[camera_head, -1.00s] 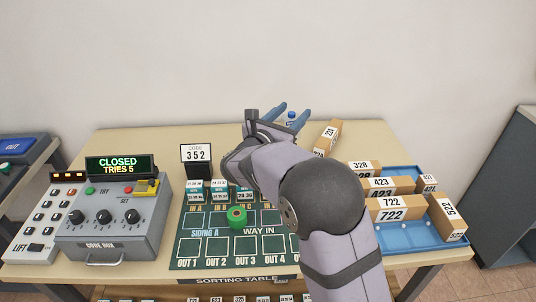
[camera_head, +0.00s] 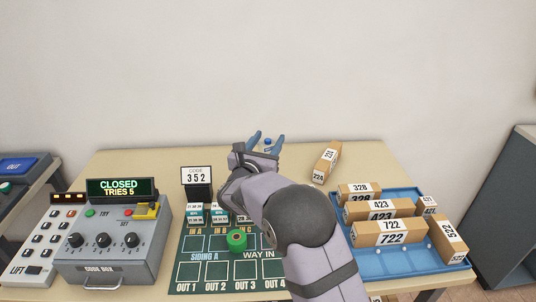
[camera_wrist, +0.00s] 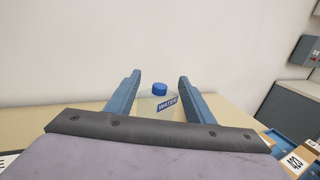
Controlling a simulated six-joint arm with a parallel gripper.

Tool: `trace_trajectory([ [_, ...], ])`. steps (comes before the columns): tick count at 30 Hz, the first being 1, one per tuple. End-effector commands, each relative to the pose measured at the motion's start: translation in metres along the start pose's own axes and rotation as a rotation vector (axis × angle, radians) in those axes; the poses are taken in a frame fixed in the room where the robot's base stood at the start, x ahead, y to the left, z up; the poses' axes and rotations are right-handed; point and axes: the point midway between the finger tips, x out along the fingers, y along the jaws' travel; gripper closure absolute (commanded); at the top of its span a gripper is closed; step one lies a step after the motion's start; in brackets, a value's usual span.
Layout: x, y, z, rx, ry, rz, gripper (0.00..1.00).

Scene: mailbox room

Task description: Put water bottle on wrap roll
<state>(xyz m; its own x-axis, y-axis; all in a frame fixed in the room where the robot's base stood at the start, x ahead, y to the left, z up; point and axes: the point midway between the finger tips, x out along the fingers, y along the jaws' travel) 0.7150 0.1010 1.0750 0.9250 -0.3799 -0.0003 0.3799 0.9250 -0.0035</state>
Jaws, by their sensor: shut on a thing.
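The water bottle (camera_wrist: 158,105) is clear with a blue cap and a blue WATER label. It stands upright between the fingers of my gripper (camera_wrist: 158,98) in the wrist view. My gripper is shut on the bottle, above the back part of the table. The wrap roll (camera_head: 236,240) is green with a brown core and lies on the dark sorting mat (camera_head: 205,272), in front and to the left of my gripper.
A code box (camera_head: 110,255) with knobs stands at the left, and a CODE 352 sign (camera_head: 197,180) behind the mat. Small numbered blocks (camera_head: 220,215) sit behind the roll. A blue tray (camera_head: 400,264) of boxes is at the right. A loose box (camera_head: 326,162) lies behind it.

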Motion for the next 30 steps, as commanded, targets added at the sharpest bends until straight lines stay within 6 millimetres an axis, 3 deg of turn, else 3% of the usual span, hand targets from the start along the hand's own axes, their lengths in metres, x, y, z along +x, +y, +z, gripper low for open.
trace_trajectory([
  [11,0.0,0.0,-0.015,-0.002,0.0,-0.001,0.73],
  [19,0.0,0.0,-0.044,-0.001,0.001,0.0,0.73],
  [30,0.0,0.0,-0.049,0.001,-0.002,-0.001,0.73],
])
